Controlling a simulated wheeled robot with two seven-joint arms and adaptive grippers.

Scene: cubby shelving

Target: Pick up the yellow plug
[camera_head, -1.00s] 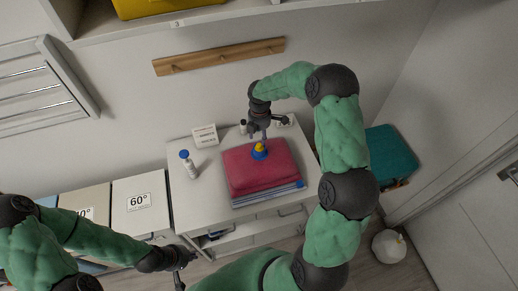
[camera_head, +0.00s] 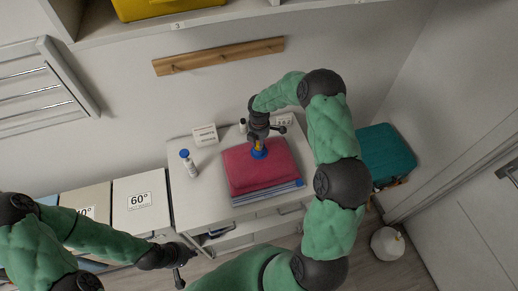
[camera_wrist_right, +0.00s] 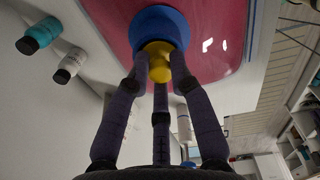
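The yellow plug (camera_head: 258,144) sits upright on a round blue base (camera_head: 259,154) on top of a folded red cloth (camera_head: 247,178). In the right wrist view the yellow plug (camera_wrist_right: 157,60) stands between my right gripper's dark fingertips, with the blue base (camera_wrist_right: 160,24) beyond it. My right gripper (camera_head: 260,138) is directly over the plug, its fingers around it. I cannot tell whether they press on it. My left gripper (camera_head: 184,268) is low at the left, away from the plug; its finger opening is unclear.
The cloth lies on striped folded fabric (camera_head: 268,194) on a white cabinet. A blue-capped bottle (camera_head: 189,164) and a small sign (camera_head: 205,135) stand to the left. A small bottle (camera_head: 242,126) stands behind. A teal case (camera_head: 385,152) is at the right.

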